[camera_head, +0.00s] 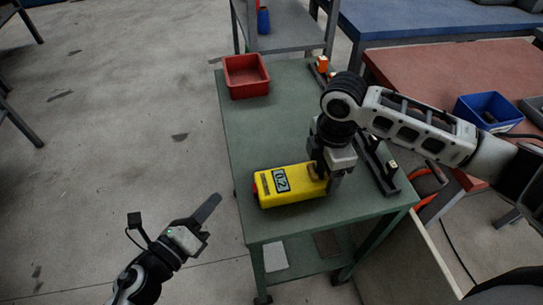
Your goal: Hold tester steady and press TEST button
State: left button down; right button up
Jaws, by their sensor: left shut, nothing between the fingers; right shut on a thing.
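The yellow tester (294,196) lies on the front part of the green table, its small display, which appears to read 0.2, facing up. A red part shows at its left end. My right gripper (332,180) is shut on the tester's right end from above, and its fingers hide that end. My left gripper (209,207) is shut and empty, to the left of the table and apart from the tester. I cannot make out a TEST button label.
The green table (245,125) has a red bin (246,76) at its back left. A dark rack (382,170) runs along its right side, with an orange item (322,63) at the back. A reddish bench with a blue bin (487,112) stands right.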

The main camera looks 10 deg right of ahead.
dwell(0.7)
jog(key=o, duration=1.3)
jog(key=shift+c, duration=0.2)
